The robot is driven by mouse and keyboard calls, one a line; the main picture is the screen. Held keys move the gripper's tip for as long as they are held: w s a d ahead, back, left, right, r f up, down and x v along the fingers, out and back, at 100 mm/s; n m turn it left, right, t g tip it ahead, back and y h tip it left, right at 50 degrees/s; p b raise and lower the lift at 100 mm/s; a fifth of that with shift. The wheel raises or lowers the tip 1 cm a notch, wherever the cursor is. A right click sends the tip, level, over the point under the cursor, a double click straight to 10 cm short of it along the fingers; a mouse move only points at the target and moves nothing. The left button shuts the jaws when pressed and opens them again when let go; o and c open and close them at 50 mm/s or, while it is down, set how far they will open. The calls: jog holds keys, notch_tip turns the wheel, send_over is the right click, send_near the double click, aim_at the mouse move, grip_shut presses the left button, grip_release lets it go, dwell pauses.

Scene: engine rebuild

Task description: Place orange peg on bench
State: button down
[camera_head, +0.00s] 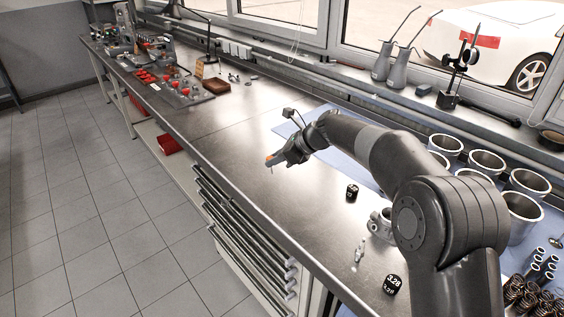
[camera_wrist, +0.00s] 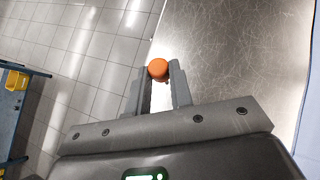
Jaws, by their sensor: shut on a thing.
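The orange peg (camera_wrist: 158,69) is held between the two fingertips of my gripper (camera_wrist: 160,77) in the wrist view. Its round orange end faces the camera, and its lower part is mostly hidden. In the head view, a small orange spot of the peg (camera_head: 269,158) shows at the tips of my gripper (camera_head: 272,160). My gripper is shut on it and appears above the metal bench (camera_head: 230,130), near its front edge. In the wrist view, the bench (camera_wrist: 240,60) lies to the right of the peg, and the tiled floor to the left.
Black numbered blocks (camera_head: 352,191) (camera_head: 391,284), a metal part (camera_head: 381,224) and several cylinder sleeves (camera_head: 486,161) stand at the right. The bench middle is clear.

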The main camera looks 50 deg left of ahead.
jog(key=shift+a+f+m+t+y, duration=0.1)
jog(key=shift+a+m+t+y, duration=0.7)
jog(key=shift+m+y, duration=0.3)
jog(key=shift+f, duration=3.3)
jog(key=shift+f, duration=0.55)
jog(key=c, duration=1.2)
grip_release()
jog(key=v, duration=1)
jog(key=shift+w+d+r, duration=0.1)
jog(key=shift+d+r, duration=0.15)
jog(key=shift+r, duration=0.05)
